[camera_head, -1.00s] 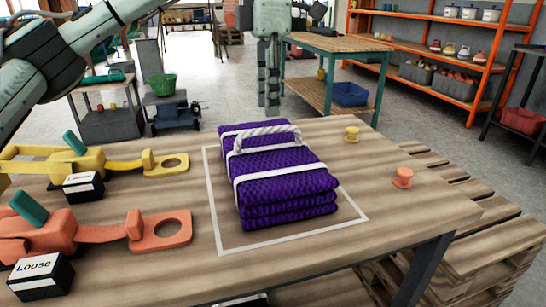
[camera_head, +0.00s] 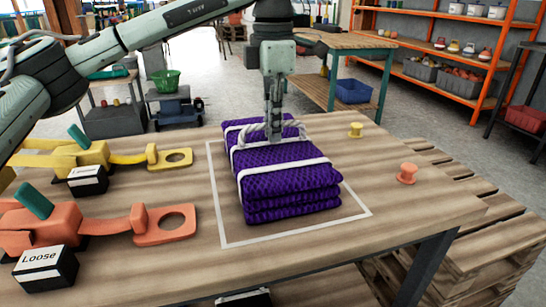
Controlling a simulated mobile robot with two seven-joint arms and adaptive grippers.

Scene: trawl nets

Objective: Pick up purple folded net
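The purple folded net (camera_head: 285,185) lies on the wooden table inside a white rectangle outline. My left arm comes in from the upper left. My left gripper (camera_head: 274,132) points straight down at the rope handle, and its fingertips overlap the handle in the picture. The fingers look close together, but I cannot tell whether they are shut on the rope. My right gripper is not in view.
Yellow (camera_head: 90,158) and coral (camera_head: 60,228) strap devices with label blocks, one reading "Loose" (camera_head: 45,268), lie on the table's left. A yellow spool (camera_head: 355,130) and a coral spool (camera_head: 405,173) stand right of the net. Pallets (camera_head: 470,215) stand beyond the right edge.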

